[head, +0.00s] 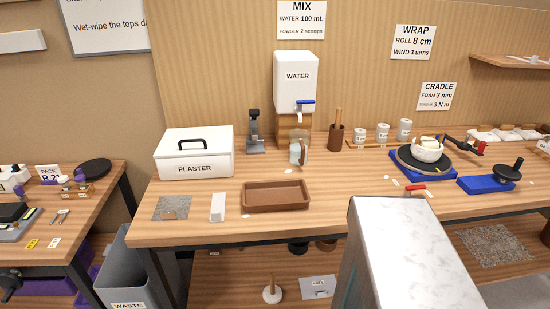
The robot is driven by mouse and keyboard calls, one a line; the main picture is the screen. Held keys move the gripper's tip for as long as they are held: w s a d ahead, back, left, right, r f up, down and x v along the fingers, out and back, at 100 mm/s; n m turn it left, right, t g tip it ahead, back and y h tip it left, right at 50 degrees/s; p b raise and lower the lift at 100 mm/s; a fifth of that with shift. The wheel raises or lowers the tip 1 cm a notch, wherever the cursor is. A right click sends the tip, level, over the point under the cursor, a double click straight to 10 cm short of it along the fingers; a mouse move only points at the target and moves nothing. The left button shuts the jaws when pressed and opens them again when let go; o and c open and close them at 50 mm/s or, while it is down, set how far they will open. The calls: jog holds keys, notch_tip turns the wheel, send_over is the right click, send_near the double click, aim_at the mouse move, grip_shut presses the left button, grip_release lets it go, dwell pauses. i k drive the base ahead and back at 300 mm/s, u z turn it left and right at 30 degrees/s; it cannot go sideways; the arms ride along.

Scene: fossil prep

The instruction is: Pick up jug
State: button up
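A small clear jug (295,153) with a brown handle (303,157) stands on the wooden workbench (350,182). It is in front of the wooden stand of the white water tank (296,80), below the tank's blue-handled tap (304,103). Its handle side faces toward the front right. The jug is small in this view, and I cannot tell whether it holds anything. My gripper is not in view.
A brown tray (277,184) lies in front of the jug, and a white plaster box (193,155) stands left. A brown cup (336,138) with a stick and several small cans stand right. A tall marbled block (405,255) fills the near foreground, right of centre.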

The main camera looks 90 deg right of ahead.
aim_at(298, 139)
jog(key=u, duration=0.6)
jog(key=k, duration=1.75)
jog(key=z, duration=0.85)
jog(key=i, duration=0.1)
jog(key=u, duration=0.4)
